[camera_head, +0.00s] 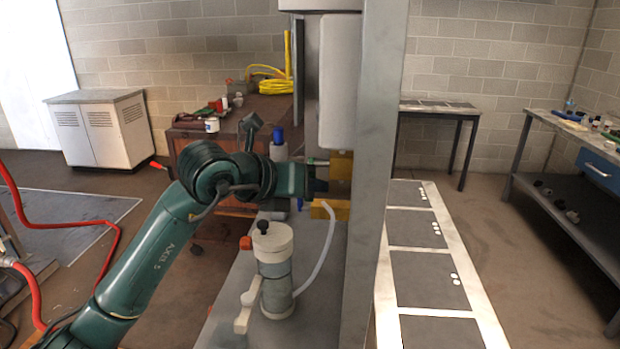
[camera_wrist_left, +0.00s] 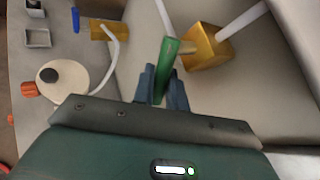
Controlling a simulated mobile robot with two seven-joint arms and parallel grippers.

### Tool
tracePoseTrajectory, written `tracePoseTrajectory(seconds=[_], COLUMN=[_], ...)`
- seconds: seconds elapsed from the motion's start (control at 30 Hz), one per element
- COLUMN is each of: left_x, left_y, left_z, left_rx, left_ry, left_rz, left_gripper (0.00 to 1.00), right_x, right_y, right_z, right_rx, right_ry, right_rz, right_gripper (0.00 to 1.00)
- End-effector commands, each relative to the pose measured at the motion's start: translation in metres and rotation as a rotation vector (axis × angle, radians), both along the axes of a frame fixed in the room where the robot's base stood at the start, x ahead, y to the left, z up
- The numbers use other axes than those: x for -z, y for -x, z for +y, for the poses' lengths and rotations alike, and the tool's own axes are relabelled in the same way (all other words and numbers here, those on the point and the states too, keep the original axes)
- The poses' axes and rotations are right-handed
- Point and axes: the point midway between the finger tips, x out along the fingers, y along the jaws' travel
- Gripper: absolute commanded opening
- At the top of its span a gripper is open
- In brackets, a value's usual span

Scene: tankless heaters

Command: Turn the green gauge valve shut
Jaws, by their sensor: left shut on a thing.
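The green gauge valve handle (camera_wrist_left: 165,68) shows in the left wrist view, standing out from a brass valve body (camera_wrist_left: 208,47). My left gripper (camera_wrist_left: 164,88) is shut on the green handle, with a dark finger on each side of it. In the head view my left gripper (camera_head: 315,180) reaches in from the left to the brass body (camera_head: 341,166) beside the grey post. My right gripper is in neither view.
A grey and white canister (camera_head: 274,268) with a white hose (camera_head: 323,250) stands on the bench below my left arm. The hose runs to a lower brass fitting (camera_head: 328,209). A grey post (camera_head: 374,180) stands close right of the gripper.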

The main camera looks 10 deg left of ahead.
Motion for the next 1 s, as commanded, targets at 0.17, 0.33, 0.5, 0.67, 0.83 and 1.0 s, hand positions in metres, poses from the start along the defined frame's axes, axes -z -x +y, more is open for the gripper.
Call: tracePoseTrajectory(seconds=[0.17,0.33,0.5,0.67,0.83,1.0], left_x=[-0.0016,-0.0014,-0.0014,-0.0015,-0.0015,-0.0013], left_y=[0.0011,0.0016,0.0015,0.0015,0.0015,0.0014], left_z=[-0.0001,0.0000,0.0000,0.0000,0.0000,0.0001], left_rx=[0.000,0.001,0.000,0.000,0.000,0.000], left_ry=[0.000,0.000,0.001,0.001,0.001,0.001], left_rz=[0.038,0.050,0.050,0.050,0.050,0.050], left_gripper=[0.00,0.00,0.00,0.18,0.32,0.33], right_x=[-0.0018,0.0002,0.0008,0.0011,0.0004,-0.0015], right_y=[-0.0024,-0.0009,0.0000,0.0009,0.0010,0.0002], right_z=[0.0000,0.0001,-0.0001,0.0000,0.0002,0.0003], right_rx=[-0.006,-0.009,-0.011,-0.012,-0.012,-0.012], right_ry=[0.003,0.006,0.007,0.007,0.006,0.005], right_rz=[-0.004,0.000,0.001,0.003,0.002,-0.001], right_gripper=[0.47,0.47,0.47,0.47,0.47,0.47])
